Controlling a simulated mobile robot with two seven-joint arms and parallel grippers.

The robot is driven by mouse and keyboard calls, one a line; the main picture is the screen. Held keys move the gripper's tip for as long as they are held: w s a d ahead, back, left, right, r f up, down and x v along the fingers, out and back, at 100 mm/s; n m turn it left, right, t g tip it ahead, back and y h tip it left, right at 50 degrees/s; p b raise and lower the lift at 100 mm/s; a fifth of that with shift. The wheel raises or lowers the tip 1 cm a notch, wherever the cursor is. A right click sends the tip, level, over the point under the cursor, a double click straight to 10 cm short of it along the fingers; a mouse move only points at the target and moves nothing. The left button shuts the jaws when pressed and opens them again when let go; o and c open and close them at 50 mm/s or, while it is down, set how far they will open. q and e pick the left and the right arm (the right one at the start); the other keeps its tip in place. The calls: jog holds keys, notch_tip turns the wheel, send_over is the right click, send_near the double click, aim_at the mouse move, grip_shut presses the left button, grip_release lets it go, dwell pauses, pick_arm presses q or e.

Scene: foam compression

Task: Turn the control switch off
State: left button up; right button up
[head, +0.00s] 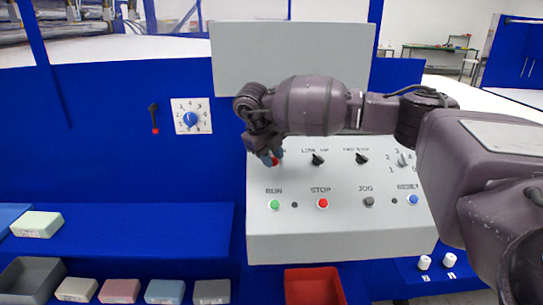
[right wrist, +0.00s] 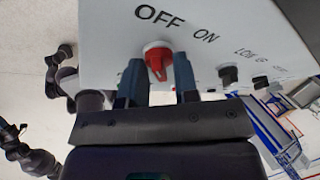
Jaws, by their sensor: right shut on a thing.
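The control switch is a red knob on a white round base, and it shows in the right wrist view (right wrist: 157,62) just below the printed words OFF and ON. In the head view its red (head: 275,161) shows at the upper left of the grey control panel (head: 340,235), mostly covered by my gripper. My right gripper (head: 268,155) reaches in from the right, with its blue fingers on either side of the knob and shut on it. It also shows in the right wrist view (right wrist: 157,80). I cannot tell exactly which label the knob points to. My left gripper is not in view.
Black knobs (head: 317,159) sit right of the switch. A green RUN button (head: 274,205) and a red STOP button (head: 323,203) are below. A blue dial (head: 190,119) and a lever (head: 154,118) are on the wall. A red bin (head: 313,287) stands below the panel.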

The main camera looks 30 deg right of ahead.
jog(key=o, duration=0.6)
jog(key=b+v, duration=0.1)
jog(key=v, duration=1)
jog(key=shift+f, duration=0.1)
